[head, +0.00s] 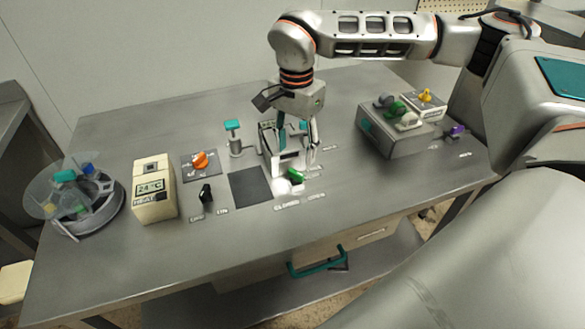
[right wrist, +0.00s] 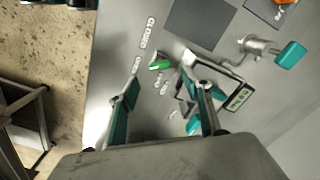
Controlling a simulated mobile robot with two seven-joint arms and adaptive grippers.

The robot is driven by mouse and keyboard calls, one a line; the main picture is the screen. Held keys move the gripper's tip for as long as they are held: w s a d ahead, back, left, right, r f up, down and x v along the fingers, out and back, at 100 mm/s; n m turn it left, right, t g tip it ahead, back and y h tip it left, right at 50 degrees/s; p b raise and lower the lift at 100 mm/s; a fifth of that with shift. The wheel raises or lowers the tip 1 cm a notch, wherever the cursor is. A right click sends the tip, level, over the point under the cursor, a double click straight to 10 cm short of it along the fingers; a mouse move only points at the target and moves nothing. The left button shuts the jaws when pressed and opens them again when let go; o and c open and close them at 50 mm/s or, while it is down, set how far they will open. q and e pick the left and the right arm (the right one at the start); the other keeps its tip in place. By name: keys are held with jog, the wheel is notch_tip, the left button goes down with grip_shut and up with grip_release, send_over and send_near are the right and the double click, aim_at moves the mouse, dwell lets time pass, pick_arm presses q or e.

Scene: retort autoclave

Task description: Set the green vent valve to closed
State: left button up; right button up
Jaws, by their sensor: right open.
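The green valve handle (head: 296,175) sits low on the tabletop at a small pale fitting, with printed CLOSED (head: 286,206) and OPEN (head: 316,196) labels in front of it. It also shows in the right wrist view (right wrist: 160,66), beyond the fingertips. I cannot tell clearly which label the handle points to. My right gripper (head: 299,148) is open and points down, just behind the handle and over a white-framed device (head: 290,163). In the right wrist view its teal-padded fingers (right wrist: 164,84) are apart with nothing held. My left gripper is not in view.
A teal-topped post (head: 234,138), an orange knob (head: 200,160), a black switch (head: 206,194) and a cream HEAT display box (head: 153,189) stand left. A round clear-lidded device (head: 86,199) is far left. A grey box with knobs (head: 392,138) stands right. The front tabletop is clear.

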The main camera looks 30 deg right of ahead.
aim_at(295, 172)
notch_tip(295, 172, down, 8)
jog(key=shift+r+b, duration=0.25)
jog(key=shift+b, duration=0.15)
jog(key=c, duration=1.1)
